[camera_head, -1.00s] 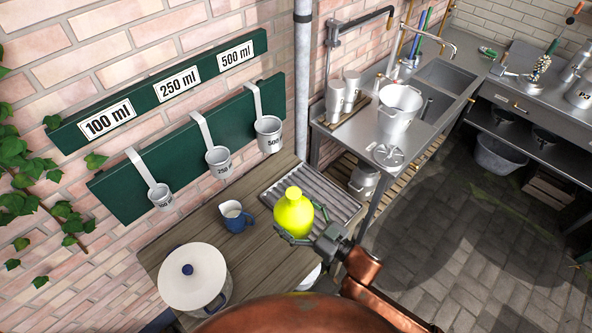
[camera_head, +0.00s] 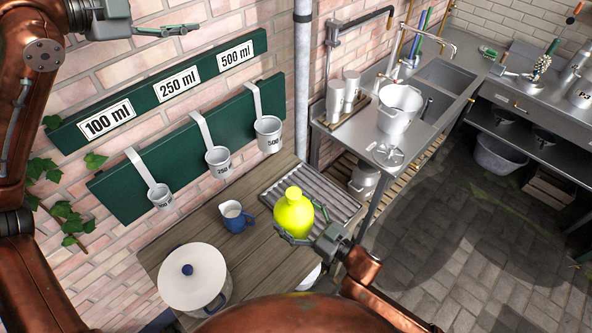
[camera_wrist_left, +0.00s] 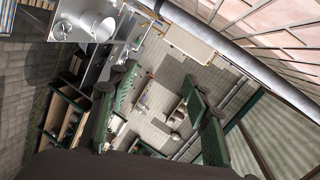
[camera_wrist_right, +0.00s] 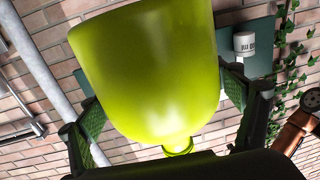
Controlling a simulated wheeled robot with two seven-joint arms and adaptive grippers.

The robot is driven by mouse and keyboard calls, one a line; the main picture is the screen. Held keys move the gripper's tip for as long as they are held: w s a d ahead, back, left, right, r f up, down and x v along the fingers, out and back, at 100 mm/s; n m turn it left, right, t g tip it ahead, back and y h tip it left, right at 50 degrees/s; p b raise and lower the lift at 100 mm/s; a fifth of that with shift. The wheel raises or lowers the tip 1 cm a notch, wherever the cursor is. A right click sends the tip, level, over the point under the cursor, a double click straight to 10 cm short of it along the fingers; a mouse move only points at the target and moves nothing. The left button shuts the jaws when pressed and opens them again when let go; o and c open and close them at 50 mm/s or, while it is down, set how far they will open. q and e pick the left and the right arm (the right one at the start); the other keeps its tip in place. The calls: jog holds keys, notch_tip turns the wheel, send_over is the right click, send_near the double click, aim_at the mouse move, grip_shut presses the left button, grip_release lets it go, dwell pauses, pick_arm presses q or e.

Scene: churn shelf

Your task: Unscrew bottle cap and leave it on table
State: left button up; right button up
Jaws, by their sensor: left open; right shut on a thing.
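The yellow-green bottle (camera_head: 291,215) is upright in the head view, over the wooden table (camera_head: 185,245) beside the ribbed metal tray. My right gripper (camera_head: 302,224) is shut around its body. The bottle top, with the cap (camera_head: 293,192) in the same colour, points up and is free of any gripper. In the right wrist view the bottle (camera_wrist_right: 150,75) fills the space between the green finger pads, its narrow end (camera_wrist_right: 178,146) partly hidden. My left gripper (camera_head: 150,27) is open and empty at the upper left, by the wall boards, far from the bottle.
A white lidded pot (camera_head: 193,285) and a blue jug (camera_head: 236,218) stand on the table left of the bottle. The ribbed tray (camera_head: 325,200) lies behind it. Measuring cups (camera_head: 218,162) hang from the green board. A sink bench (camera_head: 370,135) with pails stands to the right.

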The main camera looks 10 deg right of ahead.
pick_arm(q)
jog(key=s+d+f+m+g+y, duration=0.1)
jog(key=s+d+f+m+g, duration=0.15)
jog(key=d+f+m, duration=0.45)
jog(key=m+g+y, duration=0.7)
jog(key=m+y, duration=0.3)
jog(key=m, duration=0.4)
send_over(296, 193)
notch_tip(296, 193, down, 26)
jog(key=shift+w+d+f, duration=0.1)
jog(key=shift+d+f, duration=0.05)
jog(key=shift+f+m, duration=0.35)
jog(key=shift+m, duration=0.05)
notch_tip(296, 193, down, 8)
jog(key=shift+r, duration=0.15)
jog(key=shift+c, duration=0.5)
